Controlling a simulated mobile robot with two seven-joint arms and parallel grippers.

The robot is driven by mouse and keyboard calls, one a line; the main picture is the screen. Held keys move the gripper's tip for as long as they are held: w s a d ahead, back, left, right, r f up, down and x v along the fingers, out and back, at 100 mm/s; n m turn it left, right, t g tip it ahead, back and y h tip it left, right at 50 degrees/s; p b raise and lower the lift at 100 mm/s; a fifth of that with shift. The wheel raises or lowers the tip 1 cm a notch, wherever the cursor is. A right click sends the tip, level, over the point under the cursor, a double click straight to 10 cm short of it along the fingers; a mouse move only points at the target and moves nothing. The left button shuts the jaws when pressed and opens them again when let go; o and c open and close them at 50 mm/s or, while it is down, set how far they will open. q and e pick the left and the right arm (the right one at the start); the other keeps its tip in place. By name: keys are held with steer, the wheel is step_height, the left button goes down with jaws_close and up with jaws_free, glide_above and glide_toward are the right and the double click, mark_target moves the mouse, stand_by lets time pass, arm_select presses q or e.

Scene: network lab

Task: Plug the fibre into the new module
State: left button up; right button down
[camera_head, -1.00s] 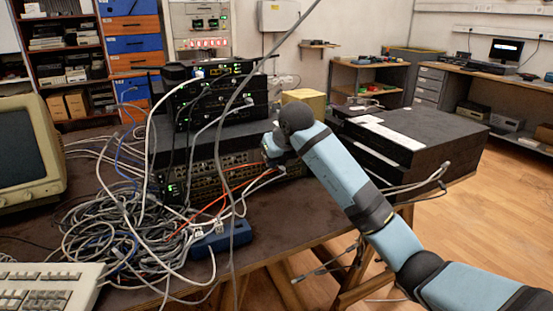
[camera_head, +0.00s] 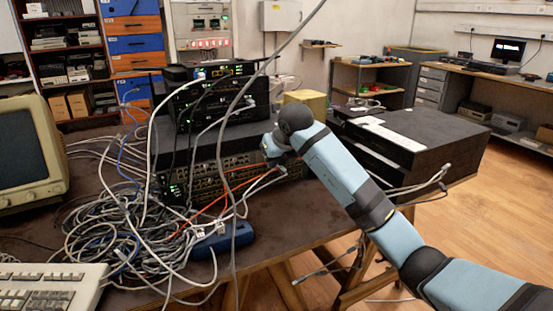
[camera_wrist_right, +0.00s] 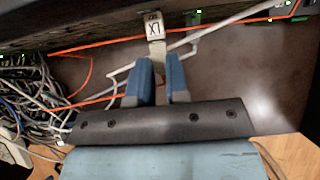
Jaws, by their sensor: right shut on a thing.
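My right gripper (camera_head: 270,163) is at the front of the rack switch (camera_head: 222,182), low on the stack. In the right wrist view its two blue fingers (camera_wrist_right: 160,72) are closed around a small pale plug (camera_wrist_right: 158,55). Just beyond it is a pale tab marked LX (camera_wrist_right: 154,27), in line with the plug at the switch front; I cannot tell whether the two are joined. An orange fibre (camera_wrist_right: 88,103) runs from the left to the fingers, and it also shows in the head view (camera_head: 225,197). The port behind the tab is hidden. My left gripper is out of view.
Another orange strand (camera_wrist_right: 220,25) crosses close to the tab, with white cables near the fingers. A black case (camera_head: 420,140) stands to the right.

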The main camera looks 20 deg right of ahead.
steer(key=shift+r+p, duration=0.1)
steer(key=shift+p, duration=0.2)
steer(key=shift+w, duration=0.1)
stand_by(0.9)
steer(key=c, duration=1)
jaws_free()
steer(key=shift+c, duration=0.2)
